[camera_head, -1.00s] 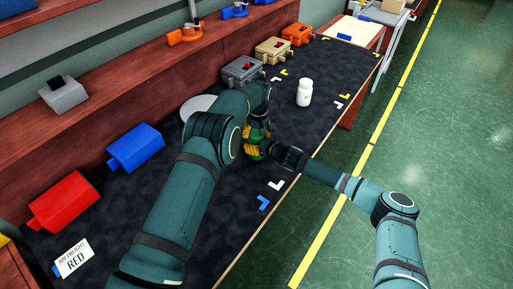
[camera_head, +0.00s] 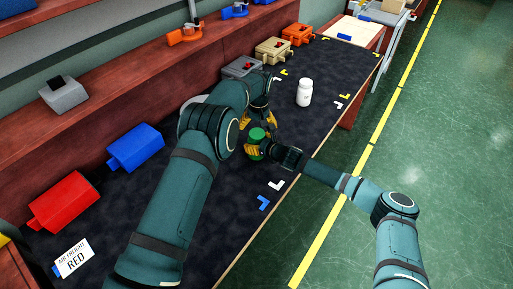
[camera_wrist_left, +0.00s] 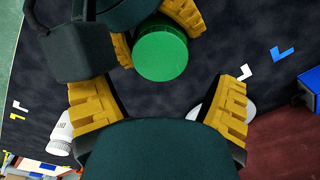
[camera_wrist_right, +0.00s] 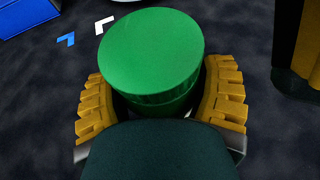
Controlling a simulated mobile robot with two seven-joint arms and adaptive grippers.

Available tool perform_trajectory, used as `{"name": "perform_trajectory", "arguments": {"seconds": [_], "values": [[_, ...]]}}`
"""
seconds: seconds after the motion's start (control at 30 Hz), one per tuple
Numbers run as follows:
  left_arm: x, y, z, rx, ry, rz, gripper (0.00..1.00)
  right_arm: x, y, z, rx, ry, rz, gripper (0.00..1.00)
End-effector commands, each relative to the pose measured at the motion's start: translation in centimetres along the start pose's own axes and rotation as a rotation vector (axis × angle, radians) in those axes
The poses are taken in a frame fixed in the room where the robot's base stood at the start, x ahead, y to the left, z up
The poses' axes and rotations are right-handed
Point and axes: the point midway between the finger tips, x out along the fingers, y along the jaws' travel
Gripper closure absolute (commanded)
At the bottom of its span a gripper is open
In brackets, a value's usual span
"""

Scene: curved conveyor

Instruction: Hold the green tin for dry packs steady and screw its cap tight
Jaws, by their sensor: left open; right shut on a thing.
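The green tin (camera_head: 255,145) stands on the dark mat with its round green cap (camera_head: 257,134) on top. My right gripper (camera_head: 256,151) is shut around the tin's body from the right. In the right wrist view the cap (camera_wrist_right: 151,50) fills the middle, between the yellow finger pads. My left gripper (camera_head: 271,121) is open and empty, just behind and above the tin. In the left wrist view its fingers (camera_wrist_left: 158,105) are spread, and the cap (camera_wrist_left: 160,52) lies beyond them, apart from them. Whether the cap sits fully down, I cannot tell.
A white bottle (camera_head: 304,92) stands behind to the right. Blue (camera_head: 135,148) and red (camera_head: 64,201) bins sit on the left, and a grey case (camera_head: 242,68) at the back. A white round thing is mostly hidden behind my left arm.

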Motion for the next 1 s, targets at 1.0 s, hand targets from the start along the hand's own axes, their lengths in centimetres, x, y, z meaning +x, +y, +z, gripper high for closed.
{"name": "perform_trajectory", "arguments": {"seconds": [1.0], "values": [[-4.2, 0.0, 0.1, -0.129, 0.000, 0.000, 0.08, 0.0, 0.0, -0.2, 0.001, 0.004, -0.001, 1.00]]}}
